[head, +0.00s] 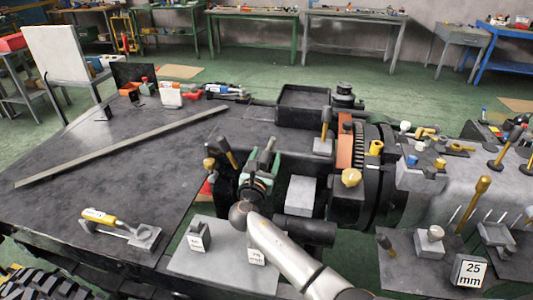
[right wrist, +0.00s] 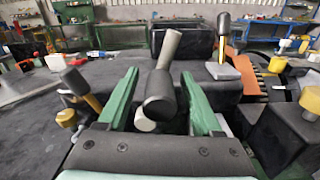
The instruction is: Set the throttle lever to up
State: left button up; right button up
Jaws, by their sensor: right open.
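No label marks the throttle lever. A lever with a thick dark grip (right wrist: 160,98) and a pale grey shaft stands tilted between my right gripper's fingers in the right wrist view. My right gripper (right wrist: 160,76) has green fingers, spread apart on either side of it. I see gaps between the fingers and the grip. In the head view the right gripper (head: 264,158) is over the dark machine bed, and its wrist hides part of the lever's surroundings. A black-handled lever (head: 227,154) with a yellow shaft stands just left of it. My left gripper is not in view.
A grey block (head: 301,195) and an orange bracket (head: 344,141) stand right of the gripper. Another black-handled lever (right wrist: 223,32) rises right of the fingers. The left tabletop (head: 140,185) is mostly clear.

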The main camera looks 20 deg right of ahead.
aim_at(262, 165)
jog(key=p+v, duration=0.2)
jog(key=v, duration=0.1)
jog(key=p+v, duration=0.1)
jog(key=v, duration=0.3)
jog(key=shift+s+a+r+p, duration=0.15)
jog(key=shift+r+p, duration=0.1)
jog(key=shift+p, duration=0.15)
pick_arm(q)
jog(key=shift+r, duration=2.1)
pick_arm(e)
jog(key=shift+f+v, duration=0.2)
jog(key=shift+v, duration=2)
